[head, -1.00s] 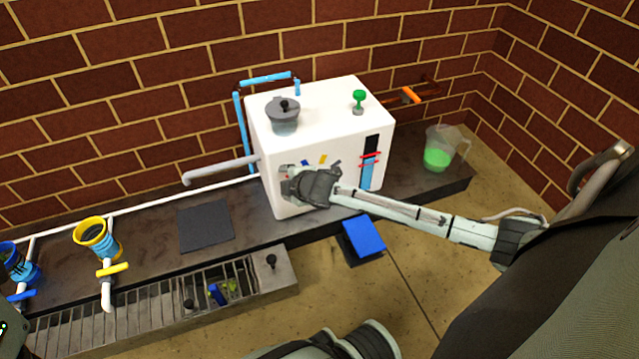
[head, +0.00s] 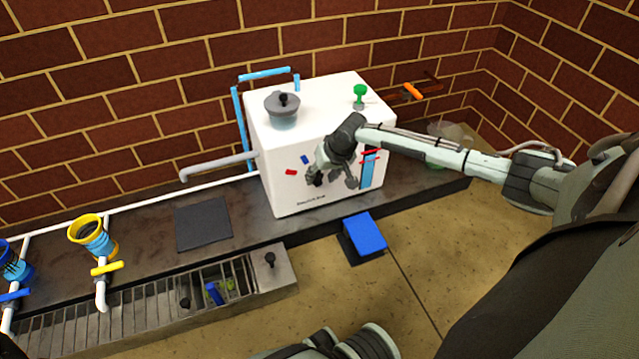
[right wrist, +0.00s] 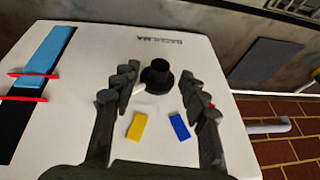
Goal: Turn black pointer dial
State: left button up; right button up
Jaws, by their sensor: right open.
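A white box-shaped machine (head: 300,235) stands on the dark counter. Its front face carries the black dial (right wrist: 157,77), a round knob with a pale pointer-like piece beside it. A yellow mark (right wrist: 137,126), a blue mark (right wrist: 179,126) and a red mark (head: 291,172) lie around the dial. My right gripper (head: 332,180) is open in front of this face. In the right wrist view its two fingers (right wrist: 159,82) stand on either side of the dial, with gaps visible; contact cannot be told. In the head view the gripper partly hides the dial.
A lidded grey pot (head: 283,108) and a green knob (head: 360,95) are on top of the machine. A blue level gauge with red bands (head: 368,168) is right of the dial. A grey spout (head: 215,167) sticks out left. A blue pedal (head: 364,234) is on the floor.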

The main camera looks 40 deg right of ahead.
aim_at(316, 180)
jog(key=shift+b+x, duration=0.3)
jog(key=shift+x, duration=0.9)
grip_shut()
